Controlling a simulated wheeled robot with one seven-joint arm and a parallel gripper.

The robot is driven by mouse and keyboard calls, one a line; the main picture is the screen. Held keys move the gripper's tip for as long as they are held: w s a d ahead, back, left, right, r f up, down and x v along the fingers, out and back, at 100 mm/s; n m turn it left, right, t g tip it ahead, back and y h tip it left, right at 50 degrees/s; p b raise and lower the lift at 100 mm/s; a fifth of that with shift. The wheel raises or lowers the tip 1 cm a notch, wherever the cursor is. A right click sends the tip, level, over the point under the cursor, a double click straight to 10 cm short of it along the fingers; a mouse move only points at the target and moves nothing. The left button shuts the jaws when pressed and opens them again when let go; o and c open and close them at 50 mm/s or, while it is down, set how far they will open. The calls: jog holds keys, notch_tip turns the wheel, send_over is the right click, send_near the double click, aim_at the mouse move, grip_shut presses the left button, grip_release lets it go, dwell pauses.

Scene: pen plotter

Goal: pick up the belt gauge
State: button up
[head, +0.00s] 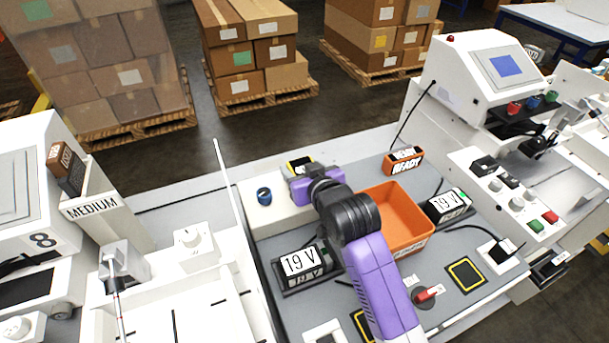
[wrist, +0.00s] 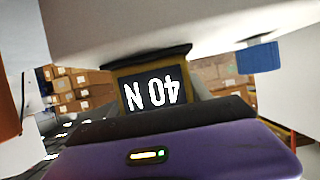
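The belt gauge appears to be the small yellow-and-black device (head: 300,163) at the far end of the white block. In the wrist view, which is upside down, its dark display (wrist: 153,90) reads "40 N" and its black edge meets the white surface. My purple gripper (head: 301,188) is low over the white block, right at the near side of the gauge and partly covering it in the head view. The fingers are not clearly seen, so I cannot tell whether they are around the gauge or touch it.
A blue knob (head: 264,195) stands left of my gripper on the white block (head: 270,221). An orange bin (head: 402,221) is to the right, with an orange "READY" box (head: 403,161) behind it. Black "19 V" displays (head: 301,263) flank the bin. A thin white rod (head: 229,180) rises at left.

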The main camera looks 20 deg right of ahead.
grip_shut()
jog(key=shift+r, duration=0.15)
